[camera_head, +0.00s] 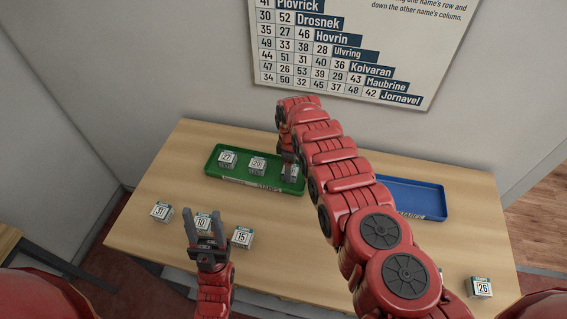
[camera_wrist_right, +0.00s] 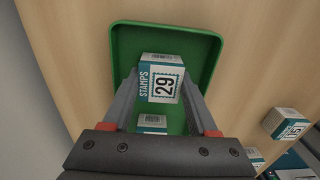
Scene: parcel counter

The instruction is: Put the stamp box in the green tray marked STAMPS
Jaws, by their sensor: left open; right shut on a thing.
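The box (camera_wrist_right: 163,84) marked STAMPS 29 is between the fingers of my right gripper (camera_wrist_right: 160,98), which is shut on it. In the head view my right gripper (camera_head: 288,160) is at the right end of the green tray (camera_head: 234,178), with the held box partly hidden by it. I cannot tell whether the box touches the tray floor. Two more boxes, 27 (camera_head: 227,158) and 20 (camera_head: 258,164), stand in the tray. My left gripper (camera_head: 206,238) is open and empty in front of box 10 (camera_head: 202,222).
Boxes 31 (camera_head: 161,211) and 15 (camera_head: 242,237) stand on the wooden table (camera_head: 150,240) in front of the tray. A blue tray (camera_head: 410,190) lies at the back right, partly behind my right arm. Box 26 (camera_head: 481,287) stands at the front right.

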